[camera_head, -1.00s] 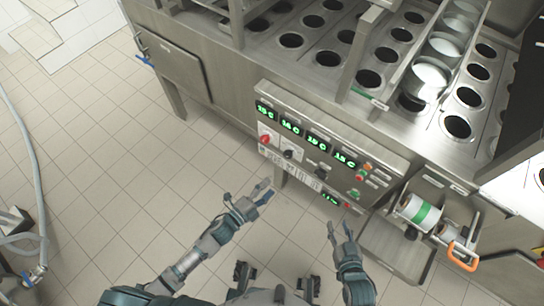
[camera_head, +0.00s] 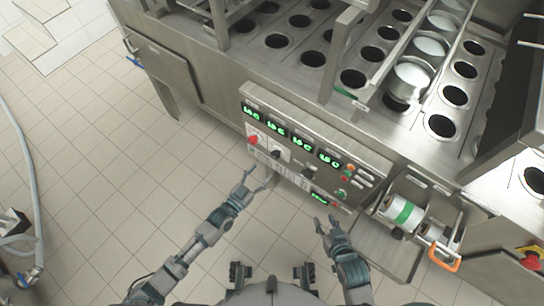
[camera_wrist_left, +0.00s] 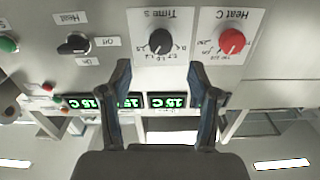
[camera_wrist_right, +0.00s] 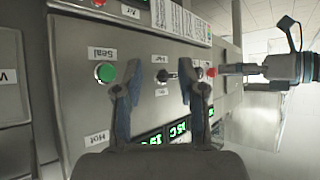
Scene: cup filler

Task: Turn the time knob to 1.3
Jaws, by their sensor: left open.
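The time knob (camera_wrist_left: 160,42) is black, under an upside-down "Time S" label in the left wrist view. In the head view the black knob (camera_head: 276,155) sits on the control panel (camera_head: 352,150), right of the red knob (camera_head: 253,140). My left gripper (camera_head: 256,181) is open in front of the panel's lower edge. In the left wrist view its fingers (camera_wrist_left: 160,70) are spread, with the time knob beyond them and centred between them; no contact is visible. My right gripper (camera_head: 325,221) is open and empty; in its wrist view its fingers (camera_wrist_right: 160,78) face the panel's switches.
The red "Heat C" knob (camera_wrist_left: 231,41) and the black heat switch (camera_wrist_left: 75,44) flank the time knob. A green "Seal" button (camera_wrist_right: 105,72) is near my right gripper. A film roll unit (camera_head: 405,212) stands at right.

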